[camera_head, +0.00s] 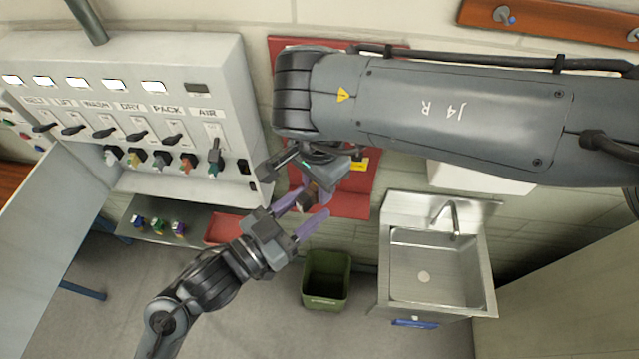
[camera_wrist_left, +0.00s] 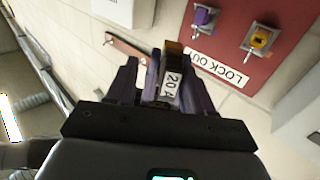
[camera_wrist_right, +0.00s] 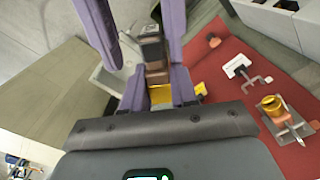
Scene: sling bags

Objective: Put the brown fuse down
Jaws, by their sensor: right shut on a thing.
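The brown fuse (camera_head: 308,198) is between my two grippers in the head view, in front of the red board. In the left wrist view the fuse (camera_wrist_left: 170,82) shows a white "20A" label and a brown end. In the right wrist view the fuse (camera_wrist_right: 156,72) sits between the fingertips of my right gripper (camera_wrist_right: 158,88), which is shut on it. My right gripper (camera_head: 325,188) is partly hidden by its own arm in the head view. My left gripper (camera_head: 302,213) is open, its purple fingers spread on either side of the fuse.
A grey cabinet (camera_head: 215,90) with several labelled switches stands at the left. Below it are a shelf with coloured plugs and a red tray (camera_head: 222,230). A green bin (camera_head: 327,280) and a sink (camera_head: 425,270) stand below and right. A red lockout board (camera_wrist_left: 235,50) hangs behind.

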